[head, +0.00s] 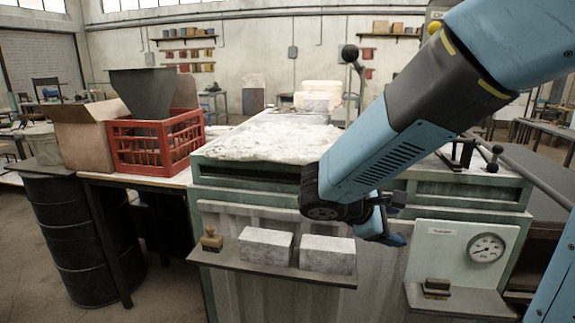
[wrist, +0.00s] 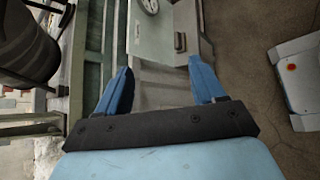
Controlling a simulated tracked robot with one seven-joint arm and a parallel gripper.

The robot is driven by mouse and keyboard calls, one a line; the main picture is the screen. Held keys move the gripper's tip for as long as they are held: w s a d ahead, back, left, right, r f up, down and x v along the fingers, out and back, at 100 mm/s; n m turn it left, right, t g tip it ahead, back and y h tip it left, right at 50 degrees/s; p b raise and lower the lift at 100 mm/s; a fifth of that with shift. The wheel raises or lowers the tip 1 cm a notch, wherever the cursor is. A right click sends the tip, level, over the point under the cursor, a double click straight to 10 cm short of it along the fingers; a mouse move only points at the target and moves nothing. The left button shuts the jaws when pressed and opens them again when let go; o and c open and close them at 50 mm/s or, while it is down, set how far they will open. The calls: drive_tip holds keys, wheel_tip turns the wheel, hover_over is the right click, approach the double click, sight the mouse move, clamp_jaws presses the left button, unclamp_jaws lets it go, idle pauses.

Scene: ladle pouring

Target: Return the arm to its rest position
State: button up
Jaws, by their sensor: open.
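My blue arm reaches in from the upper right in the head view. My gripper (head: 388,232) hangs in front of the green bench, above and to the right of two pale blocks, and only part of it shows past the arm. In the wrist view my gripper (wrist: 160,82) has its two blue fingers wide apart with nothing between them. No ladle shows clearly in either view.
The green bench (head: 240,181) has a white, crusted top. A shelf (head: 225,262) on its front bears a brush and two blocks (head: 327,254). A panel with a dial gauge (head: 486,248) is at right. A red crate (head: 152,144) stands left.

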drive_tip(key=s+d+r+m+t+y, duration=0.1)
drive_tip(key=s+r+m+y, duration=0.6)
drive_tip(key=s+m+y, duration=0.3)
drive_tip(key=shift+s+d+r+m+y, duration=0.2)
drive_tip(key=shift+s+r+m+y, duration=0.25)
drive_tip(key=shift+m, duration=1.65)
drive_tip(key=shift+f, duration=0.15)
drive_tip(key=shift+c, duration=0.4)
